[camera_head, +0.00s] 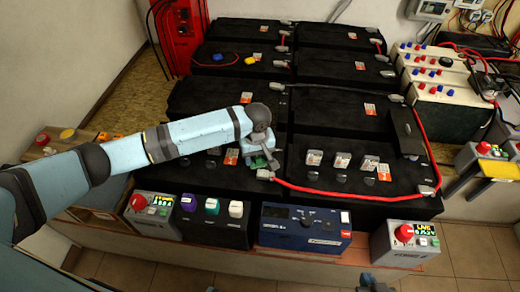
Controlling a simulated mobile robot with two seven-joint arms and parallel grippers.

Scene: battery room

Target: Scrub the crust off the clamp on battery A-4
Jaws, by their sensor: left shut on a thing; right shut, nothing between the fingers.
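My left arm reaches in from the left, and its gripper (258,158) points down over the front of the battery block. It is shut on a small dark green tool (262,163), mostly hidden by the fingers. A pale grey clamp (265,174) lies right at the tool, at the left end of a red cable; I cannot tell whether they touch or whether crust is on it. The clamp is between the front left black battery (185,180) and the front right black battery (310,187). Labels are too small to read. My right gripper (377,284) shows at the bottom edge, shut and empty.
The red cable (340,191) runs along the front right battery to another clamp (427,190). Along the front stand a blue device (305,238), a grey box with a red knob (405,240) and colored-capped bottles (212,212). A red cabinet (180,30) stands at the back left.

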